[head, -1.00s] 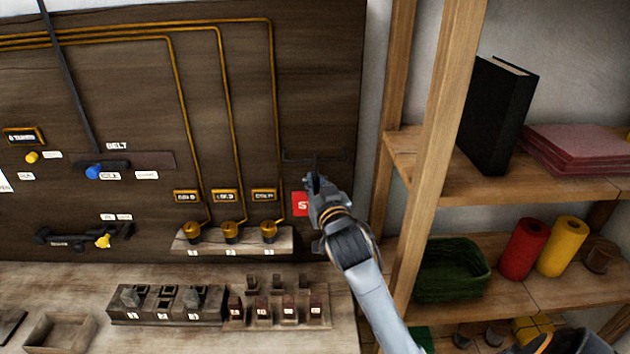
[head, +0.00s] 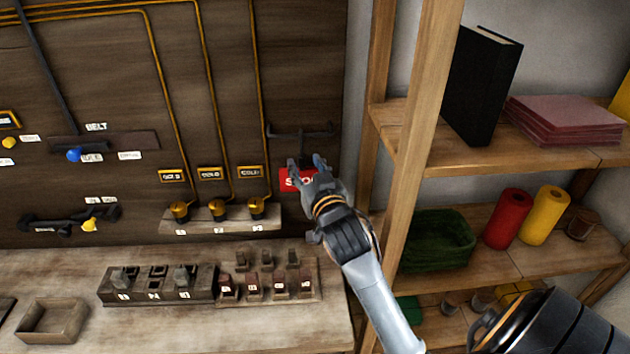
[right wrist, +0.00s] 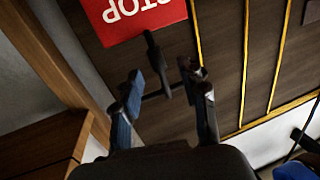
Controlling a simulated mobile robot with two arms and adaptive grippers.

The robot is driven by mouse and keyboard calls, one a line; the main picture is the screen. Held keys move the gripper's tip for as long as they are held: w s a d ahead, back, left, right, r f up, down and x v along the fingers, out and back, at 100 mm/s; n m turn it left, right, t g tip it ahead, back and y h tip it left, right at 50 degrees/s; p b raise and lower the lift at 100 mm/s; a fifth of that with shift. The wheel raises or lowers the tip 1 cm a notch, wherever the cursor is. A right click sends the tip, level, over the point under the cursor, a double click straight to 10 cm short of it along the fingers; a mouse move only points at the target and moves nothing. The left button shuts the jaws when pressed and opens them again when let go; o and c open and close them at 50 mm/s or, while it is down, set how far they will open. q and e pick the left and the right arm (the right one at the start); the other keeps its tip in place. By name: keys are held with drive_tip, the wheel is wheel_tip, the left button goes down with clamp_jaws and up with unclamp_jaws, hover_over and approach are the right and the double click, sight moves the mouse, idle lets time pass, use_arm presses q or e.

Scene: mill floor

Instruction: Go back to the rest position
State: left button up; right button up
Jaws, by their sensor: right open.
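My right gripper (head: 306,164) is in front of the dark wall panel, with its two fingers spread and nothing held. It partly covers a red STOP sign (head: 287,182). A dark T-shaped bar (head: 285,133) is on the panel just above the fingertips. In the right wrist view the gripper (right wrist: 162,75) is open, and the bar's stem (right wrist: 154,55) shows beyond and between the fingers; I cannot tell how far apart they are. The STOP sign (right wrist: 135,15) is upside down there. My left gripper is not in view.
A wooden shelf post (head: 425,130) stands right of my forearm. The shelves hold a black binder (head: 475,90), a green basket (head: 437,240) and coloured rolls. Below lies a bench (head: 325,330) with switch blocks (head: 160,292) and an empty wooden tray (head: 50,330).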

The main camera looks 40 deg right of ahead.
drive_tip(key=v, duration=0.8)
drive_tip(key=s+a+f+n+g+y, duration=0.1)
drive_tip(key=s+a+f+g, duration=0.15)
drive_tip(key=f, duration=0.45)
drive_tip(key=s+a+f+n+g+y, duration=0.1)
drive_tip(key=s+a+f+g+y, duration=0.15)
drive_tip(key=f, duration=0.35)
drive_tip(key=s+a+f+n+g+y, duration=0.1)
drive_tip(key=s+a+f+n+g, duration=0.1)
drive_tip(key=s+a+f+g, duration=0.35)
drive_tip(key=s+a+f+n+g+y, duration=0.1)
drive_tip(key=s+a+f+g, duration=0.15)
drive_tip(key=s+f, duration=0.6)
drive_tip(key=s+f+g+b, duration=0.2)
drive_tip(key=s+f+b, duration=0.15)
drive_tip(key=f, duration=2.35)
drive_tip(key=s+d+f+n+b, duration=0.1)
drive_tip(key=s+d+f+b, duration=0.1)
drive_tip(key=s+f, duration=1.5)
wheel_tip(320, 180, down, 2)
drive_tip(key=shift+s+d+f+g, duration=0.15)
drive_tip(key=shift+s+d+g, duration=0.2)
drive_tip(key=shift+d, duration=0.3)
